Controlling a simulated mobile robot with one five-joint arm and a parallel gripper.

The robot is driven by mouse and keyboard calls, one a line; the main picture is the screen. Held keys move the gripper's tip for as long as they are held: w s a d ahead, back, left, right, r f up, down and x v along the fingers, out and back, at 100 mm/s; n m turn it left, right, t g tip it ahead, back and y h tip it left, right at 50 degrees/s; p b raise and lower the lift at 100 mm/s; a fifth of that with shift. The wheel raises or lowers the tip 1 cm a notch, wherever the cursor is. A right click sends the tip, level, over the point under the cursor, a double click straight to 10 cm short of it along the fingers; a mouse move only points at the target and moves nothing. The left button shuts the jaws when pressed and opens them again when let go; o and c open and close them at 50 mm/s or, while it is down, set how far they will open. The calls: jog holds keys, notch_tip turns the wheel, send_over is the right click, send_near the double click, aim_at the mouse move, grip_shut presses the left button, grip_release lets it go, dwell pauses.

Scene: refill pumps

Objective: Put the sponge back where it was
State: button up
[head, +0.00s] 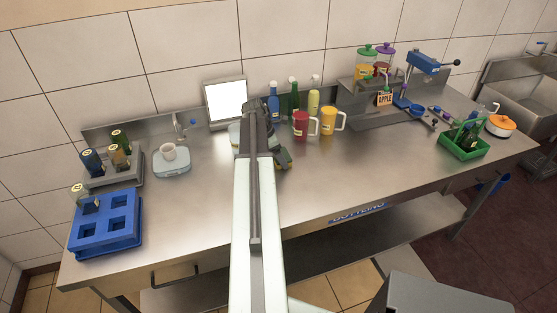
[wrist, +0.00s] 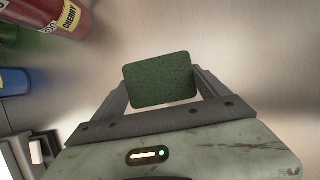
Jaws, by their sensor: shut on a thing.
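The sponge (wrist: 160,78) is a small block with a dark green face. In the wrist view it sits between the two fingers of my gripper (wrist: 163,92), which is shut on it. In the head view my gripper (head: 277,157) is over the middle of the steel counter, in front of the red jug, and my arm hides part of this area. A bit of yellow shows at the gripper there. I cannot tell whether the sponge touches the counter. No marked place for the sponge can be made out.
A red jug (head: 300,125) and a yellow jug (head: 328,121) stand just behind my gripper, with several bottles behind them. A scale (head: 172,163) with a white cup and a blue crate (head: 106,222) are at left. A green crate (head: 465,149) is at right. The counter's front middle is clear.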

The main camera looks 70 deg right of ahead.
jog(key=shift+f, duration=0.15)
jog(key=o, duration=1.1)
jog(key=shift+c, duration=0.2)
jog(key=p+v, duration=1.1)
jog(key=v, duration=0.1)
jog(key=shift+r, duration=0.3)
